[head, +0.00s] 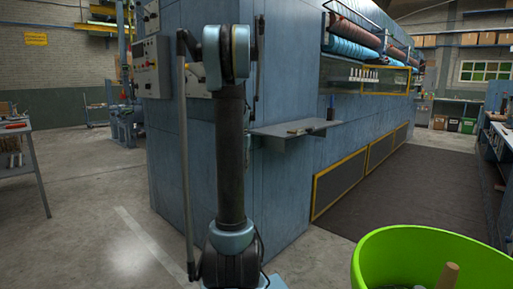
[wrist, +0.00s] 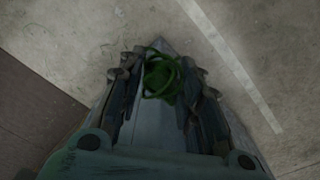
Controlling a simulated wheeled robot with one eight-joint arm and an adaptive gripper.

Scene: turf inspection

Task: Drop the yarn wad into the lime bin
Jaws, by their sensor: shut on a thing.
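The yarn wad (wrist: 160,80) is a dark green tangle of loops in the wrist view. It sits between the fingers of my gripper (wrist: 158,68), which is shut on it, with bare concrete floor beyond. The lime bin (head: 372,262) is a bright green round tub at the bottom right of the head view, cut off by the frame edge. A tan cylindrical piece and some greyish-green stuff show inside it. My gripper and the wad are not visible in the head view, and the bin does not show in the wrist view.
A large blue machine (head: 185,150) with a small shelf (head: 290,129) fills the middle of the head view. A dark mat (head: 395,190) runs along its right side. A workbench (head: 18,170) stands at left. Concrete floor (head: 85,230) is clear at front left.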

